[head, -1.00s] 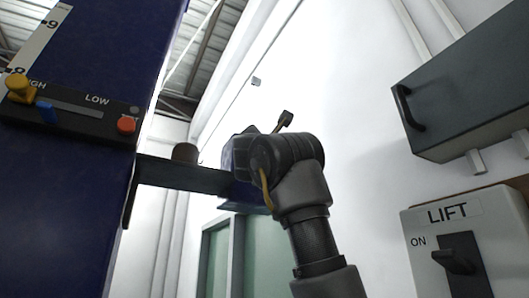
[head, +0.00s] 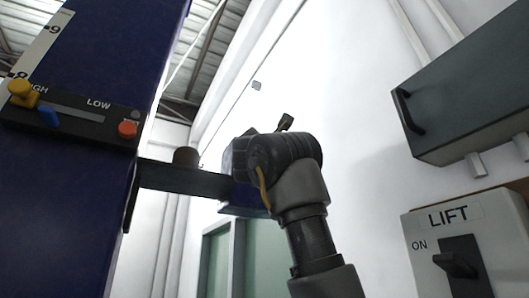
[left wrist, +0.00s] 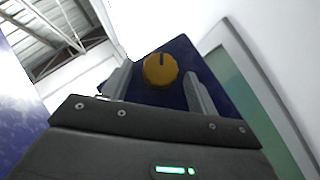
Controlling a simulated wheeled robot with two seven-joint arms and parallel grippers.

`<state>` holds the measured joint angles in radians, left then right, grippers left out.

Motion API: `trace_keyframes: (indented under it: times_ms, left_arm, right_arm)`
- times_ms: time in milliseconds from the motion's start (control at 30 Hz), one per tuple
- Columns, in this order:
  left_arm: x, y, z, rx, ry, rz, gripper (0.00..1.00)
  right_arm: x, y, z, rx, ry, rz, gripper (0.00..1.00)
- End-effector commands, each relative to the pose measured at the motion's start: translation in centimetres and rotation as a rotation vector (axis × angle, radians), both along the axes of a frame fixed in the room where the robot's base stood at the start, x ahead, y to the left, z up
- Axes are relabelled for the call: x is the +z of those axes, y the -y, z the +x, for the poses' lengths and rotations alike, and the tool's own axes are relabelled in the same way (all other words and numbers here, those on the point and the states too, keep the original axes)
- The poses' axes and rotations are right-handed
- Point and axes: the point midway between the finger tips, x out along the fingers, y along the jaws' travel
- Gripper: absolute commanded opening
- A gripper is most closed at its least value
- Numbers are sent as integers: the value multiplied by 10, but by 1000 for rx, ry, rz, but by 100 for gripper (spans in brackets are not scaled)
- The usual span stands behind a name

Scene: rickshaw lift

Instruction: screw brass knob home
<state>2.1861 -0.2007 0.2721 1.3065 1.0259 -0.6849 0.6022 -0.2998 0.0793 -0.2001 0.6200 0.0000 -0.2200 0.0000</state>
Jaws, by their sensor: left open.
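The brass knob (left wrist: 160,70) is round, with a dark mark at its upper edge. It sits on the face of a dark blue block (left wrist: 172,100) in the left wrist view. My left gripper (left wrist: 157,77) is open, with one finger on each side of the knob and visible gaps between. I cannot tell how far the knob stands out from the block. In the head view the blue block (head: 238,208) shows partly behind my arm's wrist, which hides the knob. My right gripper is not in view.
A dark bar (head: 185,179) joins the block to a tall blue column (head: 65,210). The column carries a HIGH–LOW slider panel (head: 85,122). A LIFT switch box (head: 455,240) and a grey box with a handle (head: 465,95) are at the right.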

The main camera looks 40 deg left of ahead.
Motion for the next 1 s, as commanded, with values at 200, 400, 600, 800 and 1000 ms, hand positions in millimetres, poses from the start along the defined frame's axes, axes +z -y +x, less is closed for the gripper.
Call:
trace_keyframes:
  times_ms: [200,400,600,800,1000]
  left_arm:
    - [-15,11,-15,0,5,1,59]
    - [-38,34,-41,-3,3,2,59]
    - [-52,52,-63,0,3,2,59]
    - [-56,58,-71,0,1,1,59]
    - [-55,59,-72,0,0,0,59]
  right_arm:
    - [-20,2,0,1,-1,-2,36]
    - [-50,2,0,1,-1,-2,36]
    - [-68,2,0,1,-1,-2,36]
    - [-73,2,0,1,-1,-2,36]
    - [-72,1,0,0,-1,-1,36]
